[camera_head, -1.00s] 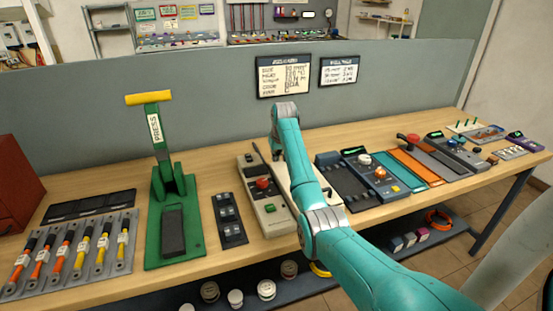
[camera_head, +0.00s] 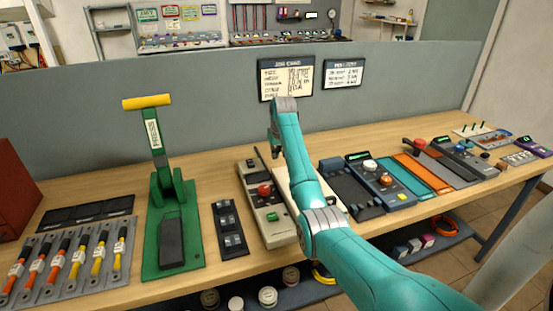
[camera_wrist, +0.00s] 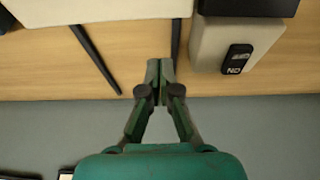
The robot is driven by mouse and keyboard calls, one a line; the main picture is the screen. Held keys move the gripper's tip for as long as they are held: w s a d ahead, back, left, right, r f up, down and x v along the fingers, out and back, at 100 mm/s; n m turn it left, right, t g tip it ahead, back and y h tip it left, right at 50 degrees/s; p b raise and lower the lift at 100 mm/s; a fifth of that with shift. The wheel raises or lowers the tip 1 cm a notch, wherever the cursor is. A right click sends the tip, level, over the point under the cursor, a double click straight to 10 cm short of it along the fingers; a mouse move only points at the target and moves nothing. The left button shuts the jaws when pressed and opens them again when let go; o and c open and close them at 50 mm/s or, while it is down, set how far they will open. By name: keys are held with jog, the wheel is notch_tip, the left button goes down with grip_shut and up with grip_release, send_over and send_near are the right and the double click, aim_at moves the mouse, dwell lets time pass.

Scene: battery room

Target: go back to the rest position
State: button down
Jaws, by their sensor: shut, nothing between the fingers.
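My gripper (camera_wrist: 160,82) shows in the wrist view with its two fingers together and nothing between them. Wooden bench top and two thin dark rods lie beyond the fingertips in that view. No thing is held.
A green press (camera_head: 171,215) with a yellow handle stands left of my arm. A grey box (camera_head: 265,205) with red and green buttons is close beside it. Control units (camera_head: 385,183) line the right. A grey partition (camera_head: 190,100) rises behind the bench (camera_head: 215,180).

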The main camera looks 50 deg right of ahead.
jog(key=v, duration=0.7)
jog(key=shift+r, duration=0.2)
